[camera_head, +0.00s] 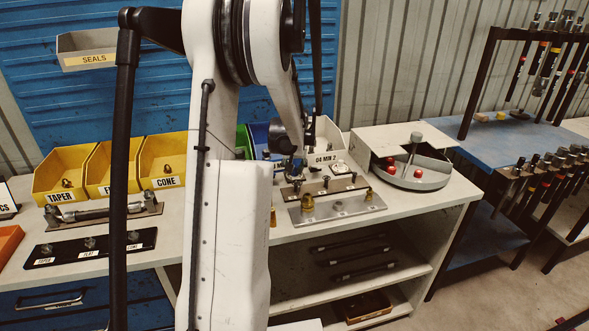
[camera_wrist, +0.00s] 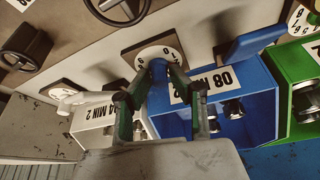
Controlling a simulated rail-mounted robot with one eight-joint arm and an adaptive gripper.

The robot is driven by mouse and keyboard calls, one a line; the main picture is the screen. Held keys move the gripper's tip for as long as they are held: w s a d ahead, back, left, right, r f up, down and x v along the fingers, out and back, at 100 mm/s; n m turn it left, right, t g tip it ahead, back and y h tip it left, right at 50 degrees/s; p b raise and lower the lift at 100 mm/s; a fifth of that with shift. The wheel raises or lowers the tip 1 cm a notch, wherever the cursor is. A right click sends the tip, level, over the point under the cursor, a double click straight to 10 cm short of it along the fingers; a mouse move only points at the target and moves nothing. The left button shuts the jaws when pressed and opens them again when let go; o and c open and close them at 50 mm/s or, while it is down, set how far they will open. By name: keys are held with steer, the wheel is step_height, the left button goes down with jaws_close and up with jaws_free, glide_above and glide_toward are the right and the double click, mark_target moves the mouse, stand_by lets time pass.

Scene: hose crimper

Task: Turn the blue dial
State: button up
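In the wrist view, the blue dial (camera_wrist: 157,68) sits on a pale numbered plate on the sloped panel. My gripper (camera_wrist: 158,78) reaches up to it, with one dark green finger on each side. The fingertips are drawn in close to the dial, and little gap shows between them and it. I cannot tell whether they press on it. The fingers partly hide the dial. In the head view, my arm's end is beyond the bench's metal fixtures, and the dial cannot be made out.
Around the dial in the wrist view are a black handwheel (camera_wrist: 118,8), a blue lever (camera_wrist: 250,40), and another numbered dial (camera_wrist: 303,20). Blue (camera_wrist: 240,120), green (camera_wrist: 293,68) and white (camera_wrist: 92,128) bins stand close to my fingers. A round grey tray (camera_head: 412,172) stands right of my gripper.

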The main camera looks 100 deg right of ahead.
steer(key=shift+o, duration=1.1)
steer(key=v, duration=1.2)
steer(key=shift+d, duration=0.1)
